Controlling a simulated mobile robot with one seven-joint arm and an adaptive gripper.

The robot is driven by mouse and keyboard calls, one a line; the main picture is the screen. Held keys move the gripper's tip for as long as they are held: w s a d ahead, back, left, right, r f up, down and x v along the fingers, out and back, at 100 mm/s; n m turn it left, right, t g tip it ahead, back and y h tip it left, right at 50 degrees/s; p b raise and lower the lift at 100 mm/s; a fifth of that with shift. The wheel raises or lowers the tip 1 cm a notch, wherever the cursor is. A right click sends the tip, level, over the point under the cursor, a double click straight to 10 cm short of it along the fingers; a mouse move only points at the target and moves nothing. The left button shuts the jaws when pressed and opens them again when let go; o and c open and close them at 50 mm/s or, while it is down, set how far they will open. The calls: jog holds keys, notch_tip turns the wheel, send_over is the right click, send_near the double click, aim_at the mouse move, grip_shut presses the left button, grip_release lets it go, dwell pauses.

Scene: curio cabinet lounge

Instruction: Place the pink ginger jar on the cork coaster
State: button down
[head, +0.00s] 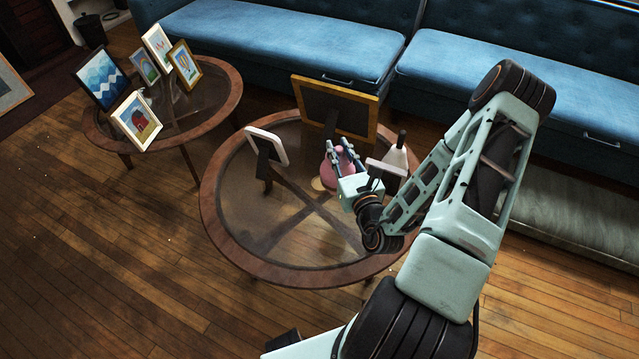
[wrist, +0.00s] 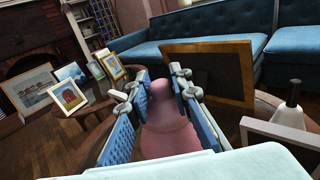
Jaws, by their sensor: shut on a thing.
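The pink ginger jar (head: 331,172) is over the glass-topped round table, between the fingers of my gripper (head: 339,146). In the wrist view the jar (wrist: 170,132) stands roughly upright, with a blue-padded finger on each side, and my gripper (wrist: 160,76) is shut on it. A tan disc that looks like the cork coaster (head: 317,184) shows on the table just left of the jar's lower part. The jar's base is partly hidden by my gripper, so I cannot tell whether it touches the coaster or is above it. The coaster is not visible in the wrist view.
A large gold-edged frame (head: 345,107) stands behind the jar, and a white frame (head: 282,147) stands left. A grey-white bottle-like object with a dark neck (head: 400,154) and a small pale frame (head: 386,168) are close right. The table's front glass is clear. A second table (head: 222,98) holds several frames.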

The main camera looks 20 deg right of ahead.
jog(key=shift+s+d+f+h, duration=0.1)
jog(key=shift+s+d+h, duration=0.05)
jog(key=shift+d+h, duration=0.15)
jog(key=w+f+b, duration=0.7)
jog(key=w+f, duration=0.5)
jog(key=w, duration=0.2)
jog(key=shift+a+f, duration=0.3)
jog(key=shift+f, duration=0.25)
jog(key=c, duration=1.7)
grip_release()
jog(key=shift+s+f, duration=0.1)
jog(key=shift+c, duration=0.2)
